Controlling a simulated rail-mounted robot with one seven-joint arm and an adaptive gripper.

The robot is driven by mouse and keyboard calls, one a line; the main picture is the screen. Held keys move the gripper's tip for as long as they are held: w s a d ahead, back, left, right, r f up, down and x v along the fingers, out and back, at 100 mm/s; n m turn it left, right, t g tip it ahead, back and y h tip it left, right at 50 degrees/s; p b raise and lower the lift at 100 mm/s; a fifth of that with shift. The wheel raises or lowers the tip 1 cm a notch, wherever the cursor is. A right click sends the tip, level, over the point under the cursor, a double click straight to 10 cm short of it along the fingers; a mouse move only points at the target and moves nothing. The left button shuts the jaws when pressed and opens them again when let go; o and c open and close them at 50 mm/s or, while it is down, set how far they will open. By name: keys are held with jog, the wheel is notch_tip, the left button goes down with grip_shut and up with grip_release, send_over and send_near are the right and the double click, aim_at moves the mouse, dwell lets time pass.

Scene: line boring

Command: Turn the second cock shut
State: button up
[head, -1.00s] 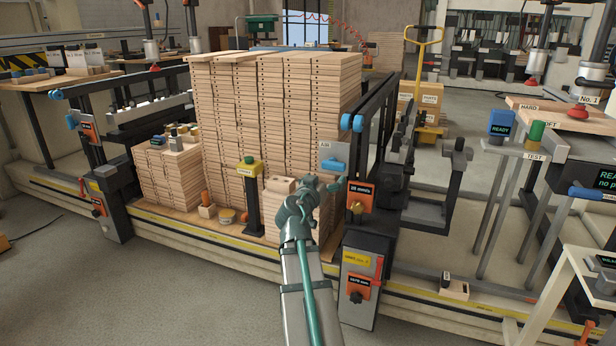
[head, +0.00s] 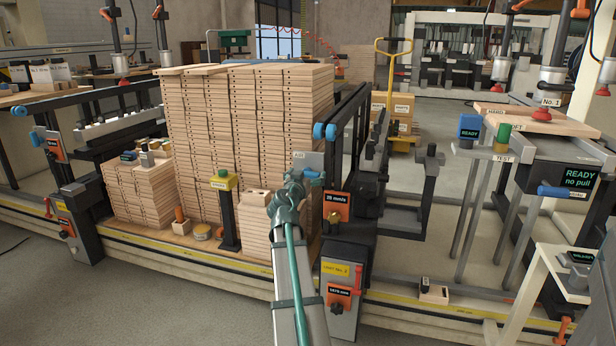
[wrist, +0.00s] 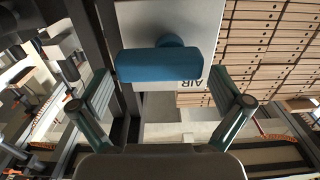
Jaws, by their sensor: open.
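A blue cock handle (head: 313,174) sits on a pale plate marked AIR (head: 300,158), right of the board stack. In the wrist view the same blue handle (wrist: 158,63) lies crosswise in front of the plate (wrist: 140,18). My gripper (head: 303,178) is at the plate, close to the handle. In the wrist view my gripper (wrist: 164,92) is open and empty, with one finger on each side below the handle's ends. No finger visibly touches it. The frames show no number on this cock.
A tall stack of wooden boards (head: 245,140) stands left of my gripper. A stand with a READY screen (head: 578,178) is far right.

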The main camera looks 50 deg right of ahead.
jog(key=shift+w+d, duration=0.15)
jog(key=shift+d, duration=0.3)
jog(key=c, duration=1)
